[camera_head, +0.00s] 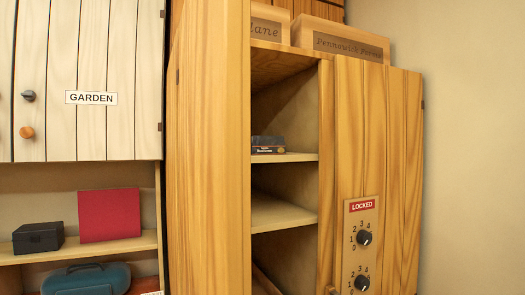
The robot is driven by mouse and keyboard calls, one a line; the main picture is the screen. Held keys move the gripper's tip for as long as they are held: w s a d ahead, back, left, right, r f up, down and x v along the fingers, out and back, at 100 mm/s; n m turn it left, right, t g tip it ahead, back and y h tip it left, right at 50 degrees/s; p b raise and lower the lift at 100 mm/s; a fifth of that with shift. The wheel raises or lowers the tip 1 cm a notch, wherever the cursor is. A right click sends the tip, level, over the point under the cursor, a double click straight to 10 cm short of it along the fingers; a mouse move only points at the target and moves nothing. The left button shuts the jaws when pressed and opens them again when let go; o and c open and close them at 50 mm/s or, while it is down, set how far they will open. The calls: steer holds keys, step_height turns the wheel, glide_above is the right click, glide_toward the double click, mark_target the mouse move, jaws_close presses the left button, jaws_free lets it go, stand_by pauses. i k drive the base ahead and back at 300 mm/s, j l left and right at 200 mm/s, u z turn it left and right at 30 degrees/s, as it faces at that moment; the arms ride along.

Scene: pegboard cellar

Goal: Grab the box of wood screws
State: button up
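A small dark box (268,145) with a reddish lower band and tiny light lettering lies on a shelf inside the wooden cabinet. The lettering is too small to read, so I cannot tell if it is the wood screws. It sits near the left front of the shelf (290,157); the cabinet's left side edge borders it. My gripper is not in view.
The cabinet's right door (372,110) carries a red LOCKED label (362,205) and two dials. Boxes (340,40) stand on top. At left, a shelf (70,248) holds a black box (38,238) and a red panel (109,215) under a GARDEN cupboard (85,60).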

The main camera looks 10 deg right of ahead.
mark_target(260, 144)
steer(key=i+l+z, duration=0.1)
steer(key=l, duration=0.2)
steer(key=i+l+z, duration=0.1)
steer(key=i+z, duration=0.35)
steer(key=i, duration=0.45)
